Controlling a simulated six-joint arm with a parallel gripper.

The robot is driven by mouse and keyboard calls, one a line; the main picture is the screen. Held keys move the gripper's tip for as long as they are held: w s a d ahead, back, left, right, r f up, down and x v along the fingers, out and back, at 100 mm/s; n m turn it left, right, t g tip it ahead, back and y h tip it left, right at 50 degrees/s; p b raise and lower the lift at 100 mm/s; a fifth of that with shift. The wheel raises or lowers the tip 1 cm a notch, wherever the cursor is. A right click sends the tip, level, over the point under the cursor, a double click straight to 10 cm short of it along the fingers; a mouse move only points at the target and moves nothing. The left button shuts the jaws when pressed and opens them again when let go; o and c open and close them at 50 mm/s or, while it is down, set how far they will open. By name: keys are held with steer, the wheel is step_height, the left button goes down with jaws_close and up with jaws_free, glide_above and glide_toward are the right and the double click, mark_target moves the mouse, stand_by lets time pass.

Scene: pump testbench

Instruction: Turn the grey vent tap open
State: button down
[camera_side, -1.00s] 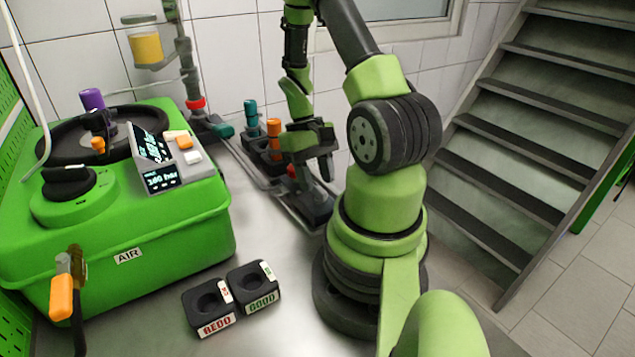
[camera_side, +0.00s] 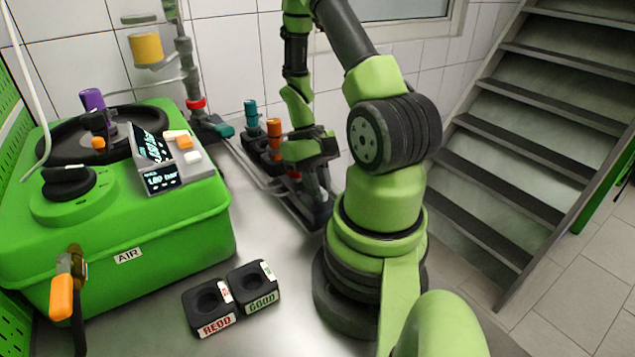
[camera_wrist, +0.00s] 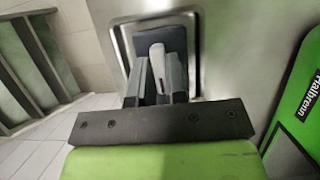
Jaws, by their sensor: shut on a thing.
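The grey vent tap shows in the wrist view as a light grey lever (camera_wrist: 157,58) over a dark block (camera_wrist: 172,40). My gripper (camera_wrist: 158,78) has its two fingers on either side of the lever and is shut on it.
Teal (camera_side: 251,112) and orange (camera_side: 274,128) handled taps stand just left of my gripper. The green pump box (camera_side: 180,225) with its display (camera_side: 162,179) is at the left. Two black holders (camera_side: 208,306) sit on the bench in front. Stairs (camera_side: 500,150) rise at the right.

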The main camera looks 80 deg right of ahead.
steer(key=n+g+h, duration=0.1)
steer(key=n, duration=0.3)
steer(key=shift+a, duration=0.1)
steer(key=n+h, duration=0.2)
steer(key=n, duration=0.2)
steer(key=shift+n, duration=0.4)
steer(key=n+h, duration=0.1)
steer(key=n, duration=0.3)
steer(key=shift+a+h, duration=0.15)
steer(key=shift+h, duration=0.25)
steer(key=shift+n+t+h, duration=0.4)
steer(key=shift+n+h, duration=0.3)
steer(key=shift+n, duration=1.7)
steer(key=c, duration=1.1)
jaws_free()
steer(key=shift+c, duration=0.2)
